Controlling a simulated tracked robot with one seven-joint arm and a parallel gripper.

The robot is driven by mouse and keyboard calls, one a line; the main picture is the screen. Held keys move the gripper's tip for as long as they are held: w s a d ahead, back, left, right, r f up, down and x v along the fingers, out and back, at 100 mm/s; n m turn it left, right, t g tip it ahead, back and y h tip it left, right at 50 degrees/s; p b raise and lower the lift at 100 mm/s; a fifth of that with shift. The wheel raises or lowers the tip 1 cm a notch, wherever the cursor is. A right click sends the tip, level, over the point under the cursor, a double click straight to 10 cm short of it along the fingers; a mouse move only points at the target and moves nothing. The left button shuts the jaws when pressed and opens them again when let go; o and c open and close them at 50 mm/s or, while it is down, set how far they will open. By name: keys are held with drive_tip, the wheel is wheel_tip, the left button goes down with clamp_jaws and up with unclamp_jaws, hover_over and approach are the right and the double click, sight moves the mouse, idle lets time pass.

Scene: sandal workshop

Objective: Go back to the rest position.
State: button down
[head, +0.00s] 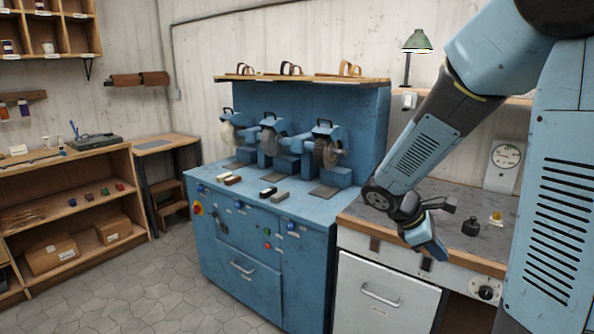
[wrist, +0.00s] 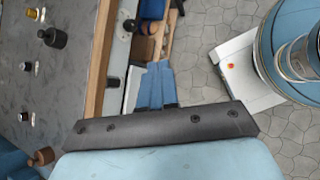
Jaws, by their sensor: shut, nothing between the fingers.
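My gripper (head: 436,250) is at the end of my blue and black arm in the head view. It hangs at the front edge of the grey-topped bench (head: 370,215), pointing down and slightly right. It is shut and holds nothing. In the wrist view, its blue fingers (wrist: 154,72) are together beyond a dark bar, beside the bench's wooden edge. The exact gap between the gripper and the bench edge cannot be told.
A black weight (head: 471,227), a small yellow-topped piece (head: 496,218) and a dial gauge (head: 505,156) stand on the bench. A blue grinding machine (head: 270,240) stands to its left. Open stone floor (head: 150,290) lies at the front left, by the shelf unit (head: 75,208).

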drive_tip(key=s+a+r+m+t+y, duration=0.3)
drive_tip(key=s+a+r+m+y, duration=0.1)
drive_tip(key=s+r+m, duration=0.2)
drive_tip(key=s+a+r+m+t+y, duration=0.3)
drive_tip(key=s+a+r+m+y, duration=0.1)
drive_tip(key=s+r+m, duration=0.3)
drive_tip(key=shift+s+r+m, duration=0.15)
drive_tip(key=shift+r+m, duration=0.25)
drive_tip(key=shift+r, duration=0.15)
